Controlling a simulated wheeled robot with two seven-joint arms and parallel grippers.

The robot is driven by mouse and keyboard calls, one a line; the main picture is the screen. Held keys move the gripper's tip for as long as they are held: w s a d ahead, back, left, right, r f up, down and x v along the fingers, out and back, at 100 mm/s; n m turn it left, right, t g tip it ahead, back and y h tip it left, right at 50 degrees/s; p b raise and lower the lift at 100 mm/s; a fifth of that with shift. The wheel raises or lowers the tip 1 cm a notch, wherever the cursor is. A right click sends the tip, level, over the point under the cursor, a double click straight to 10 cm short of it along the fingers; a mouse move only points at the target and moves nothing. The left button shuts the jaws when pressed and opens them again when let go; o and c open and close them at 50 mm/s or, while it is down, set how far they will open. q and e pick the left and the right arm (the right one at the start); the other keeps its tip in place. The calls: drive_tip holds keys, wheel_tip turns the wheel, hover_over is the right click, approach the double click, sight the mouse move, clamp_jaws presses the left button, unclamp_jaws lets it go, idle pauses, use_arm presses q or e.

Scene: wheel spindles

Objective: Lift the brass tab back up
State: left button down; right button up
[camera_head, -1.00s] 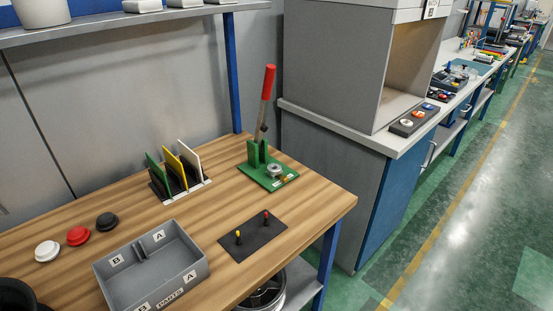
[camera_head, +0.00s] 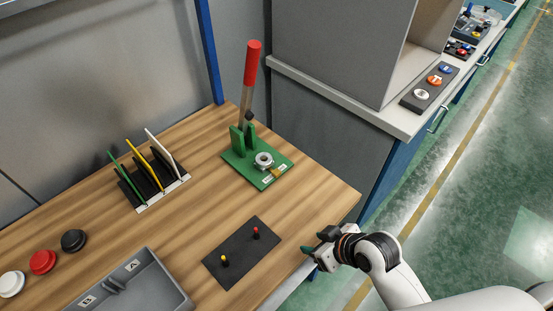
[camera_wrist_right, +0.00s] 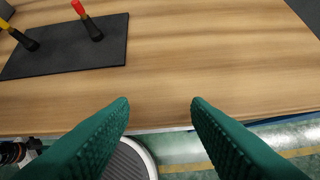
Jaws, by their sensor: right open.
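The green fixture (camera_head: 258,163) stands on the wooden bench with its red-handled lever (camera_head: 250,75) upright. A round metal piece (camera_head: 263,159) sits on its base. A small brass-coloured tab (camera_head: 278,171) shows beside that piece, near a pale label; it is too small to tell how it lies. My right gripper (camera_head: 314,244) is at the bench's front edge, right of and nearer than the fixture, apart from it. In the right wrist view its two green fingers (camera_wrist_right: 160,104) are spread and empty. The fixture is not in the wrist view. My left gripper is not in view.
A black mat (camera_head: 241,253) with a yellow-tipped and a red-tipped peg lies left of my right gripper. A grey parts tray (camera_head: 135,287), colored knobs (camera_head: 43,262) and a panel rack (camera_head: 152,180) are farther left. Bare wood lies between fixture and gripper.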

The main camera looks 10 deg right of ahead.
sight(277, 172)
drive_tip(key=w, duration=0.2)
drive_tip(key=w+r+t+y, duration=0.1)
drive_tip(key=w, duration=0.1)
drive_tip(key=w+n+t+y, duration=0.1)
drive_tip(key=shift+w+a+r, duration=0.2)
drive_tip(key=shift+w+a, duration=0.05)
drive_tip(key=shift+w, duration=0.15)
drive_tip(key=w+d+t, duration=0.1)
drive_tip(key=w, duration=0.1)
drive_tip(key=w+d+r+t, duration=0.1)
drive_tip(key=w, duration=0.2)
drive_tip(key=w+d+r+y, duration=0.1)
drive_tip(key=w, duration=0.1)
drive_tip(key=shift+w+r+t, duration=0.15)
drive_tip(key=shift+w+t, duration=0.2)
drive_tip(key=shift+t, duration=0.05)
drive_tip(key=x, duration=1.1)
drive_tip(key=shift+w+a+p, duration=0.15)
drive_tip(key=shift+a+p, duration=0.2)
drive_tip(key=shift+p, duration=0.05)
